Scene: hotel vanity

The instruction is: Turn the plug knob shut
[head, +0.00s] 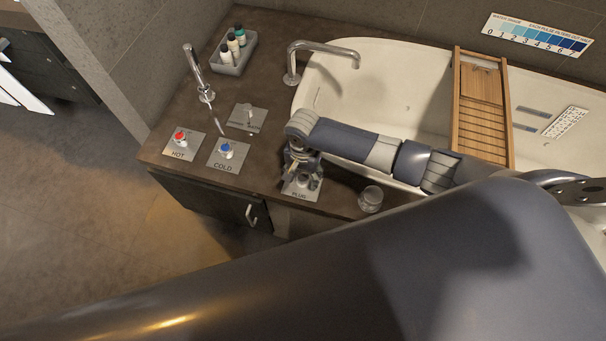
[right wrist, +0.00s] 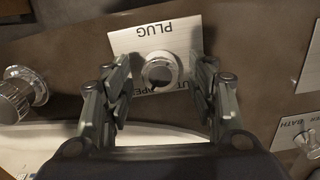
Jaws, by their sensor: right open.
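The plug knob (right wrist: 160,73) is a round, pale metal knob with a dark centre. It stands on a light plate (right wrist: 128,42) marked PLUG, upside down in the right wrist view; other lettering beside the knob is partly hidden. In the head view the PLUG plate (head: 297,194) lies at the counter's front edge, and my gripper largely hides the knob. My right gripper (right wrist: 162,90) is open, pointing down, with one finger on each side of the knob and visible gaps between. It also shows in the head view (head: 303,172). My left gripper is not in view.
HOT (head: 180,139) and COLD (head: 226,150) knobs stand left of the PLUG plate, with a lever plate (head: 248,118) behind. The bathtub (head: 400,105) with a wooden rack (head: 483,110) lies behind my right arm.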

